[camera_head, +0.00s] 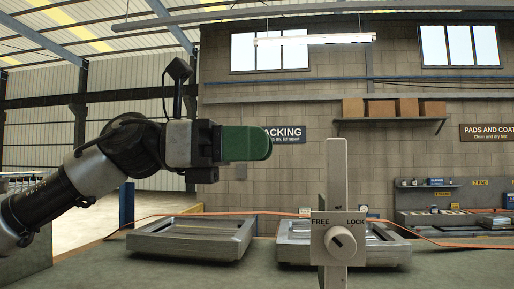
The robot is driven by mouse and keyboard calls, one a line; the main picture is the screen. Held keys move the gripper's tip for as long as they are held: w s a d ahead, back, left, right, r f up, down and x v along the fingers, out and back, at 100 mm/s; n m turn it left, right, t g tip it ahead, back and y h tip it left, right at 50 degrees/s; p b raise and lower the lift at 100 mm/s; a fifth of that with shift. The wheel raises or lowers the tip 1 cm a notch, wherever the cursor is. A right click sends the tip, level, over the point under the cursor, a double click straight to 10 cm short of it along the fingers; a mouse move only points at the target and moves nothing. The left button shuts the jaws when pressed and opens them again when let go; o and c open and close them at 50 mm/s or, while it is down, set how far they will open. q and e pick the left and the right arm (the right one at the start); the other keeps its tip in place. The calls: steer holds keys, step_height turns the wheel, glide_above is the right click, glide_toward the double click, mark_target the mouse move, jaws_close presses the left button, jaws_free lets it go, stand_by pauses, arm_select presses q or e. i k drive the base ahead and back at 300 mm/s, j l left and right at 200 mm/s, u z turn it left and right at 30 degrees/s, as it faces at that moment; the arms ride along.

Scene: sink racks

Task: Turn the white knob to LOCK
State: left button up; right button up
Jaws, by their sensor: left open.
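The white knob (340,242) is round and sits on a pale square plate (320,252) at the lower right of centre. The plate is fixed to an upright pale post (337,180). "FREE" is printed at the knob's upper left and "LOCK" at its upper right. A dark line on the knob's face slants, but which label it marks is too small to tell. My left gripper (262,143), with green fingers, is open, seen side-on. It is up and to the left of the knob, clear of it and holding nothing visible. My right gripper is out of view.
Two metal sink racks lie on the grey-green bench, one (150,238) to the left and one (385,256) behind the post. An orange cable (450,243) runs along the back. A stocked workbench (415,217) stands at the far right. Air between gripper and post looks clear.

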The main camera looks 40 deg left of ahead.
mark_target(342, 245)
steer(key=k, duration=2)
